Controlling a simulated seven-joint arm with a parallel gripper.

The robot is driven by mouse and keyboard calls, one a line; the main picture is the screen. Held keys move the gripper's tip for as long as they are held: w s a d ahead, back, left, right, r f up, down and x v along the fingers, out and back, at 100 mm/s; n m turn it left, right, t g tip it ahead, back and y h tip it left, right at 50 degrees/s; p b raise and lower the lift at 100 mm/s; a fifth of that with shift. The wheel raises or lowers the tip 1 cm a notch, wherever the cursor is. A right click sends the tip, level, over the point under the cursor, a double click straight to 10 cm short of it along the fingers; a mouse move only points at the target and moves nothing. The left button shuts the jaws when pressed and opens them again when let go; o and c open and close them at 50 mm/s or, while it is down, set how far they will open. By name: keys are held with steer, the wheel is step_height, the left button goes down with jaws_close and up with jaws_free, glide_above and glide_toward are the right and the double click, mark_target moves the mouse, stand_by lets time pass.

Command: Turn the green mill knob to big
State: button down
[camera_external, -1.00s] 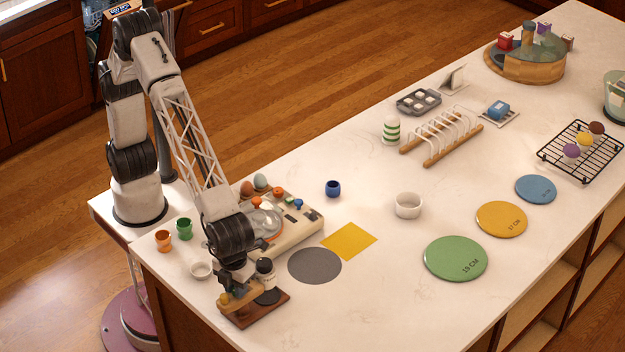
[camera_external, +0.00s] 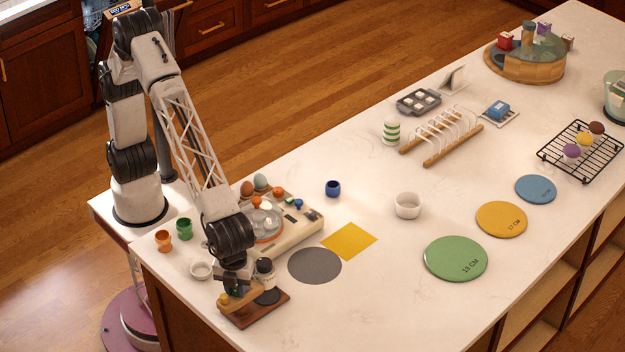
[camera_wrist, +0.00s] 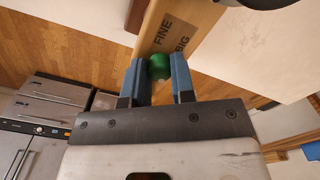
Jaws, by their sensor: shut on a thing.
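The green mill knob (camera_wrist: 159,67) is between the two blue fingers of my gripper (camera_wrist: 158,74) in the wrist view. My gripper is shut on it. The mill's wooden arm (camera_wrist: 170,28) carries the words FINE and BIG just beyond the knob. No pointer mark on the knob is visible, so its setting cannot be told. In the external view my gripper (camera_external: 235,283) is low over the mill, which stands on a dark wooden base (camera_external: 262,313) at the counter's near left end. The knob is mostly hidden there.
A black-and-white jar-like part (camera_external: 265,272) stands on the mill base, close right of my gripper. A white bowl (camera_external: 201,270) is close on the left. The control panel (camera_external: 300,232) lies behind. A grey disc (camera_external: 315,266) and yellow square (camera_external: 349,241) lie flat to the right.

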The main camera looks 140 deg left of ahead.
steer(key=c, duration=0.9)
jaws_free()
steer(key=shift+c, duration=0.2)
steer(key=shift+r, duration=3.95)
